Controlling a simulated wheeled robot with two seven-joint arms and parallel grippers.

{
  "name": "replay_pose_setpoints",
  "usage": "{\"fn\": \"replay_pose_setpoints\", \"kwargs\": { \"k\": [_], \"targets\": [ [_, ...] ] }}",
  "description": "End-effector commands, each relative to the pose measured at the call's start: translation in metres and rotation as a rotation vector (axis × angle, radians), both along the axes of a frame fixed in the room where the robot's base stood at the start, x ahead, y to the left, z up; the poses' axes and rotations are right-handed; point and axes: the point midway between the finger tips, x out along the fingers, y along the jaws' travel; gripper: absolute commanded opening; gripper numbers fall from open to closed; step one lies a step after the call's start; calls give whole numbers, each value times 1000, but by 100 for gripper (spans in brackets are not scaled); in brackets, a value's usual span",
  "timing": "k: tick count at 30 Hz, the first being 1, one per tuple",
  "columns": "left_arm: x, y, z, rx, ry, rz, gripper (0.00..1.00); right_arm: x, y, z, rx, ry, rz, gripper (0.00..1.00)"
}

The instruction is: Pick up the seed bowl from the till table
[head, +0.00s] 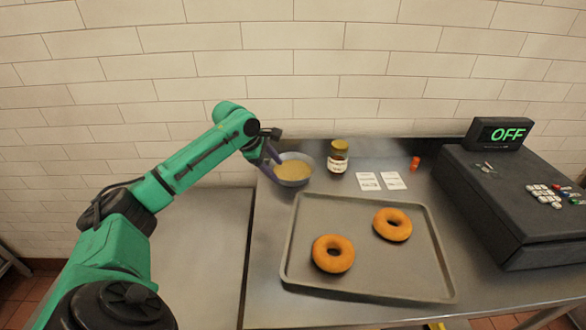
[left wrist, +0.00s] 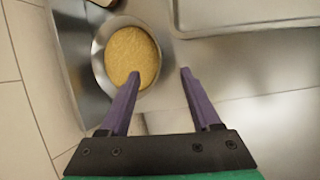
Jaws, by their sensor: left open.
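The seed bowl (head: 302,181) is a grey metal bowl filled with tan seeds, upright at the back left of the steel table (head: 275,262). It also shows in the left wrist view (left wrist: 98,62). My left gripper (head: 277,170) is open at the bowl's left side. In the left wrist view, the left purple finger of the gripper (left wrist: 160,74) overlaps the seeds and the right one is outside the bowl, so the rim lies between them. Whether a finger touches the bowl cannot be told. My right gripper is out of view.
A jar (head: 338,158) stands close to the bowl's right. A tray (head: 368,284) with two bagels lies in front. White cards (head: 380,181), a small orange item (head: 414,163) and a dark till (head: 515,200) are farther right. A tiled wall (head: 330,70) rises behind.

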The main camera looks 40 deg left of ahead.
Motion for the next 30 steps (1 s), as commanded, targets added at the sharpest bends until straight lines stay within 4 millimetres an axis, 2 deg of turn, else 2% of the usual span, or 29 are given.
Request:
{"fn": "replay_pose_setpoints", "kwargs": {
  "k": [4, 9, 12, 19, 20, 24, 25, 30],
  "targets": [
    [11, -5, -17, 0, -1, -1, 64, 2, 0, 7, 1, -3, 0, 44],
    [29, -10, -38, -2, 0, 0, 64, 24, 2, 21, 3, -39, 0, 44],
    [37, -13, -55, 0, -2, -1, 64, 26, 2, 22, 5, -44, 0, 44],
    [39, -13, -62, 2, -2, -1, 64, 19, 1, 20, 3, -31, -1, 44],
    [39, -13, -62, 2, -2, -1, 60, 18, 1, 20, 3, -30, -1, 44],
    [39, -13, -62, 2, -1, -1, 7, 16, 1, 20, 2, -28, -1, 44],
    [39, -13, -62, 2, -1, -1, 0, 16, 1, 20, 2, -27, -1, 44],
    [38, -13, -63, 2, 1, 0, 0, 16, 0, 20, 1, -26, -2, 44]
  ]
}}
